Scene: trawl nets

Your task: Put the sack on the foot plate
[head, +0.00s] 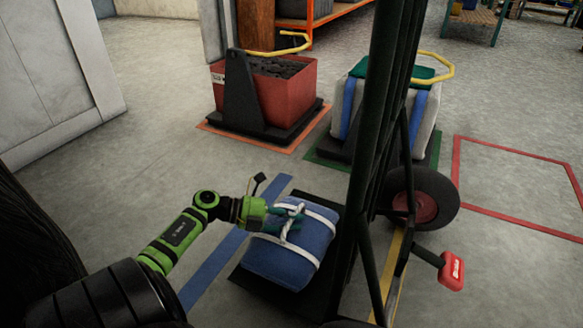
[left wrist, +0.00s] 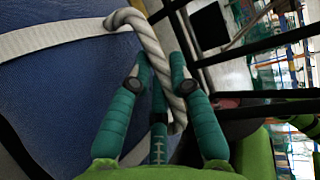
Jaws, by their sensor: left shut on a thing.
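The blue sack (head: 291,252) with white straps sits over the dark foot plate (head: 257,286) of the hand truck (head: 372,150), close to its upright frame. I cannot tell whether the sack's underside rests fully on the plate. My left gripper (head: 287,217) is at the top of the sack, shut on its white rope handle. In the left wrist view the twisted rope handle (left wrist: 153,50) passes between the teal fingers of the left gripper (left wrist: 163,88), with the blue sack cloth (left wrist: 75,85) beside them. My right gripper is not in view.
A wheel (head: 437,198) and a red grip (head: 452,271) are on the truck's right side. Behind stand a red bin (head: 287,98) and a white bundle with blue straps (head: 424,108). A red floor outline (head: 505,228) at right is empty. Floor at left is clear.

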